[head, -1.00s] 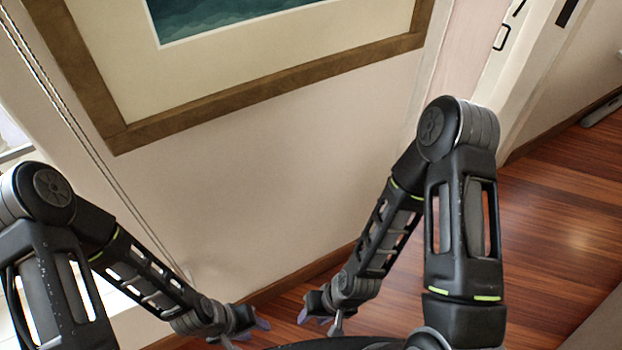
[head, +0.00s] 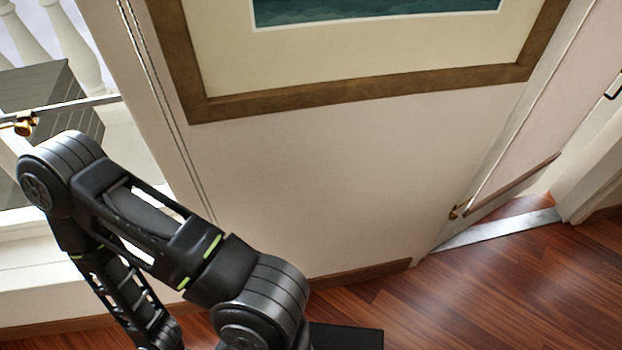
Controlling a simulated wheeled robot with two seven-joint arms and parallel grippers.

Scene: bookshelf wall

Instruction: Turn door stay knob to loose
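A brass knob (head: 24,124) sits on a thin metal bar (head: 75,106) that runs across the bright opening at the left edge of the head view. A second small brass fitting (head: 455,212) is low on the wall side of the doorway at the right; I cannot tell what it is. I cannot tell from this view how tight the knob is. One of my arms, apparently the left, is bent below the knob, with its elbow near the bar. Its gripper is outside the picture. My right gripper is not in view either.
A framed picture (head: 360,90) hangs on the pale wall (head: 320,170). White balusters (head: 80,55) and a grey slatted object (head: 62,85) stand beyond the opening. A doorway with a metal threshold (head: 500,229) is at the right. The wooden floor (head: 480,285) at lower right is clear.

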